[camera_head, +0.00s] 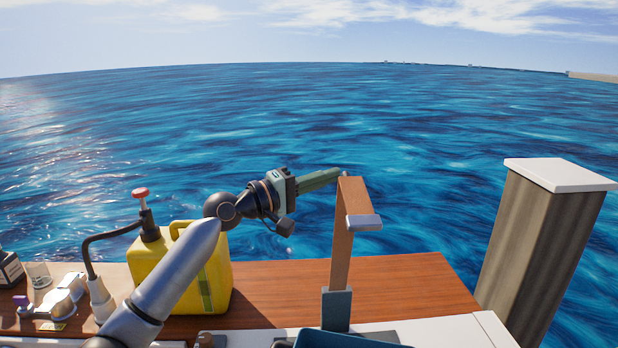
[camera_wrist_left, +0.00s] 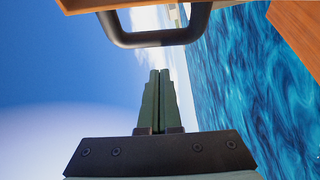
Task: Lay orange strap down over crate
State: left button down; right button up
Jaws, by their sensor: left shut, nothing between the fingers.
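The orange strap (camera_head: 342,245) stands upright from a blue-grey base bracket (camera_head: 336,310), bent over at its top, with a light grey end piece (camera_head: 364,221) on its right side. My left gripper (camera_head: 342,173) is shut and empty, its green fingers pointing right with their tips by the strap's top; whether they touch it I cannot tell. In the left wrist view the shut fingers (camera_wrist_left: 160,75) point toward a dark loop-shaped handle (camera_wrist_left: 160,38), beside an orange-brown edge (camera_wrist_left: 100,4), probably the strap. A dark blue edge (camera_head: 345,339), perhaps the crate, shows at the bottom. My right gripper is not in view.
A yellow jerrycan (camera_head: 205,275) with a dark hose stands on the wooden deck (camera_head: 410,285), left, under my arm. A glass (camera_head: 38,275) and small fittings lie farther left. A wooden post (camera_head: 540,240) with a white cap stands right. Open water lies beyond the deck.

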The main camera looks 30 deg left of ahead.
pick_arm(q)
jog(key=shift+s+d+f+p, duration=0.2)
jog(key=shift+s+d+p, duration=0.1)
jog(key=shift+s+d, duration=0.3)
jog(key=shift+s+d+f+p, duration=0.15)
jog(key=shift+s+d+p, duration=0.2)
jog(key=shift+d, duration=0.3)
jog(key=shift+d, duration=0.1)
